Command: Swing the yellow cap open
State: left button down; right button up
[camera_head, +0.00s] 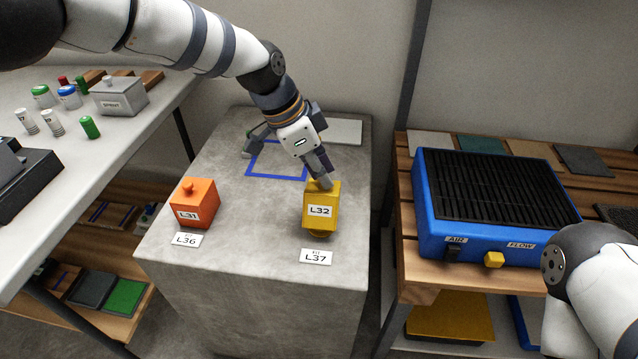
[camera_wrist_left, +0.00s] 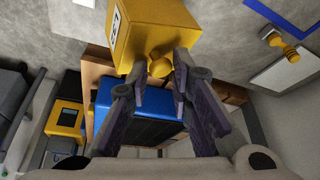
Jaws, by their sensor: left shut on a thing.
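The yellow cap (camera_head: 321,208), a box-shaped block labelled L32, is at the right front of the grey concrete stand (camera_head: 250,215). It looks slightly tilted, with a rounded yellow part showing beneath its front. My left gripper (camera_head: 322,182) reaches down onto its top and is shut on its small knob. In the left wrist view the knob (camera_wrist_left: 159,66) sits between the two fingers, with the yellow block (camera_wrist_left: 160,28) beyond. My right gripper is out of view; only part of the right arm shows at lower right.
An orange cap (camera_head: 193,203) labelled L31 stands left on the same stand. A blue square outline (camera_head: 278,174) encloses bare surface behind. A blue dryer unit (camera_head: 438,238) stands on the wooden bench at right.

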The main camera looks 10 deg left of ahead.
pick_arm(q)
jog(key=shift+w+a+f+b, duration=0.15)
jog(key=shift+w+b, duration=0.25)
jog(key=shift+w, duration=0.4)
jog(key=shift+w+f+b, duration=0.15)
jog(key=shift+w+b, duration=0.25)
jog(key=shift+w, duration=0.4)
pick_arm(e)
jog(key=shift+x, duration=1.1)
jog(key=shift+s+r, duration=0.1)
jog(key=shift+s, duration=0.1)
pick_arm(q)
jog(key=c, duration=1.5)
grip_release()
jog(key=shift+f, duration=0.1)
jog(key=v, duration=1.2)
jog(key=shift+w+r, duration=0.1)
jog(key=shift+r, duration=0.3)
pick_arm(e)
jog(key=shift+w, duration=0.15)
